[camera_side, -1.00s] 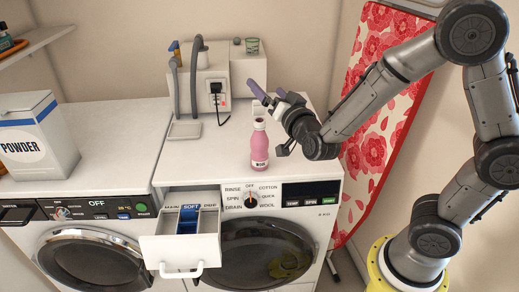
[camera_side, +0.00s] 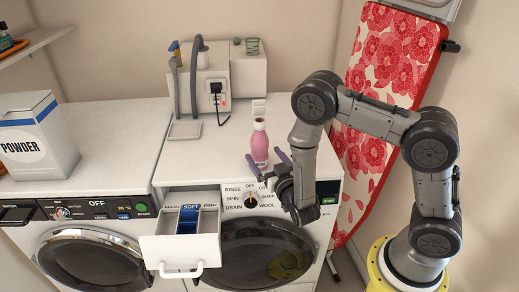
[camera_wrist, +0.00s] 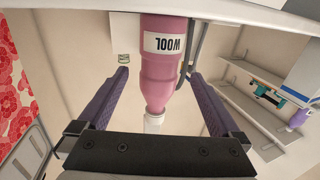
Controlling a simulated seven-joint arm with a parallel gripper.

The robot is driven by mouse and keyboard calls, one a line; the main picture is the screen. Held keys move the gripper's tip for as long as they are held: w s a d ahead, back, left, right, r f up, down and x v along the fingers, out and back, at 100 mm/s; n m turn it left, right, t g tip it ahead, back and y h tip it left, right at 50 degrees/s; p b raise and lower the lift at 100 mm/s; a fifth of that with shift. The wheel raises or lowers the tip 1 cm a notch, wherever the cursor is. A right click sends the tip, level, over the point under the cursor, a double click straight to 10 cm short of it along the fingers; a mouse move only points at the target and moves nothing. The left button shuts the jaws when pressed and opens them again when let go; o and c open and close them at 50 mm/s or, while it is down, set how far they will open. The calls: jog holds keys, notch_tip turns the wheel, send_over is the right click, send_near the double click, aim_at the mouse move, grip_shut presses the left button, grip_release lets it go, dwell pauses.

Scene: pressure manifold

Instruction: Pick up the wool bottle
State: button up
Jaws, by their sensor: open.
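The wool bottle (camera_side: 260,144) is pink with a white cap and stands upright on top of the right washing machine, near its front edge. In the wrist view the wool bottle (camera_wrist: 161,65) appears upside down, and its white label reads WOOL. In the wrist view my gripper (camera_wrist: 160,82) is open, with one finger on each side of the bottle and a gap to each. I cannot tell how deep the bottle sits between the fingers.
The open detergent drawer (camera_side: 180,247) juts out left of my gripper. A powder box (camera_side: 38,140) stands on the left machine. A grey-hosed white unit (camera_side: 205,85) is behind the bottle. A floral ironing board (camera_side: 385,75) leans at the right.

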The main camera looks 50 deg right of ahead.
aim_at(256, 143)
jog(key=shift+x, duration=3.6)
jog(key=shift+d, duration=0.1)
grip_shut()
